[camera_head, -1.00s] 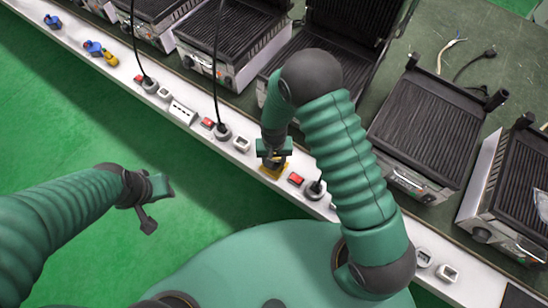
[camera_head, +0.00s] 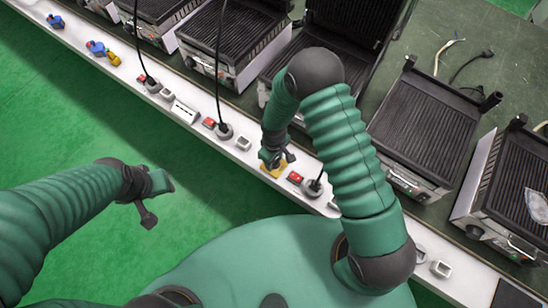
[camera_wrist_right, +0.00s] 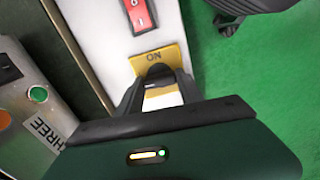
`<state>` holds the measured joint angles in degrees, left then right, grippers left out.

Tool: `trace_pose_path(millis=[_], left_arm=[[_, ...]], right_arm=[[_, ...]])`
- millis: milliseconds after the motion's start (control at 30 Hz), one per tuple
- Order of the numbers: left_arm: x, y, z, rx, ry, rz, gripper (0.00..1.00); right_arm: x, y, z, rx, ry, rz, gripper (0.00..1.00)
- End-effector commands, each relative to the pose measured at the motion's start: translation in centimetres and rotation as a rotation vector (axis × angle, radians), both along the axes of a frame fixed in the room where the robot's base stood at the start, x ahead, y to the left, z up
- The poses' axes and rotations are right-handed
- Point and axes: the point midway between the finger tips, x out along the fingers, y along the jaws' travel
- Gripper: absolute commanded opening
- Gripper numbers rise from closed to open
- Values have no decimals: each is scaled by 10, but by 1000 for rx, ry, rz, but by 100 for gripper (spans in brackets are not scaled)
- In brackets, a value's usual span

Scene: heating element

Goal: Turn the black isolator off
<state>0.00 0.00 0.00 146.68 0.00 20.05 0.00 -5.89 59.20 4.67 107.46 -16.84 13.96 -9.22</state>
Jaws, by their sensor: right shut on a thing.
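The black isolator (camera_wrist_right: 158,72) is a dark knob on a yellow plate (camera_wrist_right: 160,52) printed "ON", seen in the right wrist view. In the head view the yellow plate (camera_head: 278,171) shows on the white rail, partly under my right gripper. My right gripper (camera_head: 272,160) is over the plate; in the wrist view its fingers (camera_wrist_right: 161,88) are on both sides of the knob and shut on it. Most of the knob is hidden between them. My left gripper (camera_head: 158,196) hangs over the green floor at left, away from the rail; its finger gap is unclear.
A red rocker switch (camera_head: 295,177) and a black plug (camera_head: 313,187) sit beside the isolator on the white rail (camera_head: 200,123). Several contact grills stand behind it, with a black cable (camera_head: 217,75) hanging down. Green floor in front of the rail is free.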

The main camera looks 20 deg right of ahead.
Motion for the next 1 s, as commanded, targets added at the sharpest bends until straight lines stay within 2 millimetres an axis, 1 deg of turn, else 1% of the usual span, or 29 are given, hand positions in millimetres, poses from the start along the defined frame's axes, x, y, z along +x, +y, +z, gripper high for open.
trace_pose_path(millis=[300, 733, 767, 900, 1000], left_arm=[[0, 0, 3, 0, 0, 0, 36], [0, 0, 3, 0, 0, 0, 36], [0, 0, 3, 0, 0, 0, 36], [0, 0, 3, 0, 0, 0, 36], [0, 0, 3, 0, 0, 0, 36]], right_arm=[[1, 0, 1, 1, -3, 80, 3], [1, 0, 1, 0, -4, 89, 3], [1, 0, 1, 0, -4, 89, 48], [1, 0, 0, 0, -2, 88, 65], [1, 0, 0, 0, -1, 87, 65]])
